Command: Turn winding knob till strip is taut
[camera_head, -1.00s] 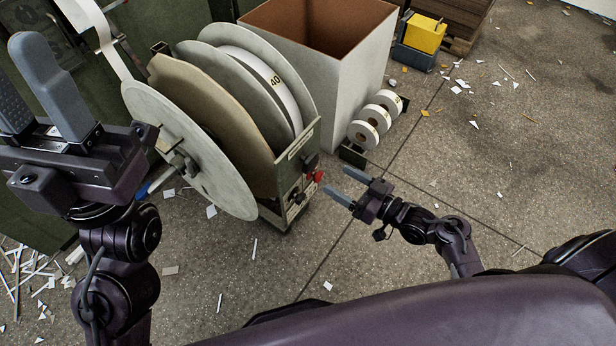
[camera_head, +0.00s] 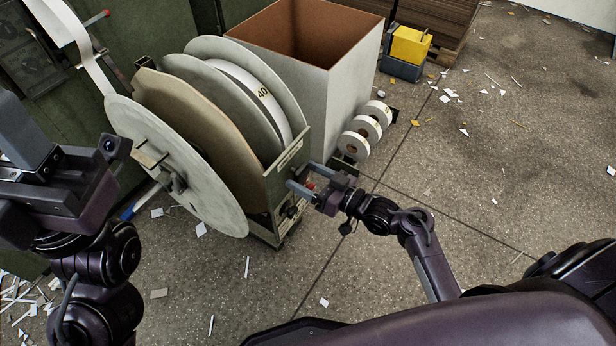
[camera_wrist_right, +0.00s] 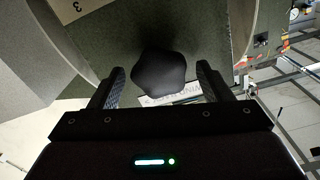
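The black lobed winding knob (camera_wrist_right: 160,72) sits between the fingers of my right gripper (camera_wrist_right: 160,84) in the right wrist view, with a gap on each side.
A tall open box (camera_head: 300,75) stands behind the feeder. Several white rolls (camera_head: 353,147) stand on a low holder to its right. The floor at right is mostly clear, with paper scraps.

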